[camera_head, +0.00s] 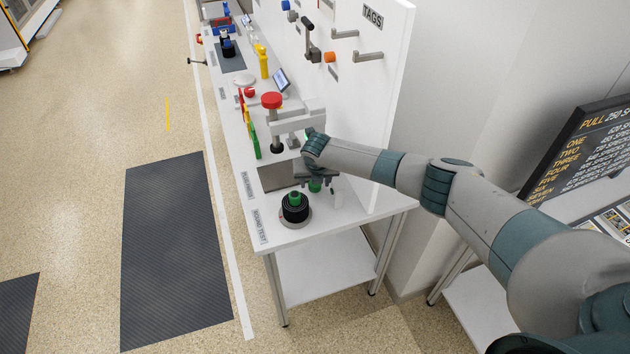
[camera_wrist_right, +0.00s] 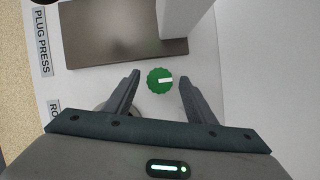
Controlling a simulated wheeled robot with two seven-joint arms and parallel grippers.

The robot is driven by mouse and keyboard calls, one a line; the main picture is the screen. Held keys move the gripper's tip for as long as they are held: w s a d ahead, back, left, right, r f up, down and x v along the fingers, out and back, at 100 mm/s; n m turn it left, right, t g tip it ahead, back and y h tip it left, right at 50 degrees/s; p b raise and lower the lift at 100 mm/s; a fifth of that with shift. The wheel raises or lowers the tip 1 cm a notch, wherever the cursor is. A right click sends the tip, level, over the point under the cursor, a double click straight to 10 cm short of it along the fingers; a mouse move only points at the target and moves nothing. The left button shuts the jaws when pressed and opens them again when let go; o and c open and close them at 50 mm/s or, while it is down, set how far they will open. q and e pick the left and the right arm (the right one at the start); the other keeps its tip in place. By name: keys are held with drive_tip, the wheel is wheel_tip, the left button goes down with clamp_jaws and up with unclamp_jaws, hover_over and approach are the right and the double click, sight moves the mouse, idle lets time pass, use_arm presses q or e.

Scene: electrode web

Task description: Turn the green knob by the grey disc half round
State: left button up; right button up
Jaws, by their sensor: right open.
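The green knob (camera_wrist_right: 160,80) has a ridged edge and a white pointer mark that points right in the right wrist view. In the head view a bit of the green knob (camera_head: 315,187) shows below my right gripper (camera_head: 317,179). My right gripper is open, with one finger on each side of the knob and a visible gap to both. The grey disc (camera_head: 304,223) lies at the near end of the bench and bears a black cylinder with a green top (camera_head: 295,200). In the right wrist view my left-hand finger mostly hides the disc. My left gripper is out of view.
A press with a red top (camera_head: 271,100) and a dark grey plate (camera_wrist_right: 115,35) stands just beyond the knob. A small white piece (camera_head: 338,199) stands right of the knob. A white pegboard wall (camera_head: 385,110) borders the bench on the right.

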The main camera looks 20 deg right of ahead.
drive_tip(key=shift+f, duration=0.15)
drive_tip(key=c, duration=1)
drive_tip(key=shift+c, duration=0.2)
